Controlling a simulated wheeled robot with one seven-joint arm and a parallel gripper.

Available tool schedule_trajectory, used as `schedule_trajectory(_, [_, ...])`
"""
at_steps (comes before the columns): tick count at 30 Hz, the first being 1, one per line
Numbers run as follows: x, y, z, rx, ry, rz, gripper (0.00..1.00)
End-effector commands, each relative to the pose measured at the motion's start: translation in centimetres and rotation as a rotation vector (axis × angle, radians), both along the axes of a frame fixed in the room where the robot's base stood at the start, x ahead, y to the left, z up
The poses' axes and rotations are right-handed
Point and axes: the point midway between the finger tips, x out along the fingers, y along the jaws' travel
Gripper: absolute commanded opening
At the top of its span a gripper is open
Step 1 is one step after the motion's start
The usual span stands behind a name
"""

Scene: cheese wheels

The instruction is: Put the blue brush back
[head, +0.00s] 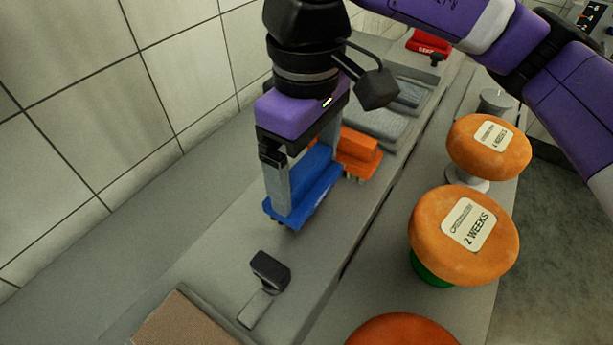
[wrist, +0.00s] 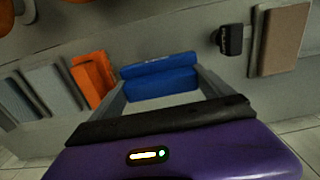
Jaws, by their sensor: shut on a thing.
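The blue brush (head: 311,190) is between the fingers of my gripper (head: 305,180), which is shut on it. In the head view the brush is upright, bristles down, at or just above the grey counter; I cannot tell whether it touches. In the wrist view the blue brush (wrist: 160,75) spans between the two fingertips. An orange brush (head: 358,152) stands close beside it, just behind and to the right in the head view. The orange brush (wrist: 92,78) shows left of the blue one in the wrist view.
Grey trays (head: 372,122) lie beyond the orange brush. A black-handled tool (head: 268,275) and a brown board (head: 185,322) lie nearer. Orange cheese wheels (head: 463,236) on stands line the right. A red item (head: 428,44) sits at the far end. A tiled wall (head: 150,75) bounds the left.

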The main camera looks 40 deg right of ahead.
Motion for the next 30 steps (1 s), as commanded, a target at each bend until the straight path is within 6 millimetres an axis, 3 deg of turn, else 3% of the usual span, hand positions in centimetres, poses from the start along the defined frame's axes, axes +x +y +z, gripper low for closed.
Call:
schedule_trajectory(6, [0.0,0.0,-2.5,0.001,0.001,-0.001,0.47])
schedule_trajectory(20, [0.0,0.0,-3.1,0.0,0.0,-0.001,0.47])
schedule_trajectory(21, [0.0,0.0,-2.9,0.0,0.001,-0.001,0.97])
schedule_trajectory(22, [0.0,0.0,-2.9,0.0,0.001,-0.001,1.0])
schedule_trajectory(30, [0.0,0.0,-2.8,0.0,0.001,-0.001,1.0])
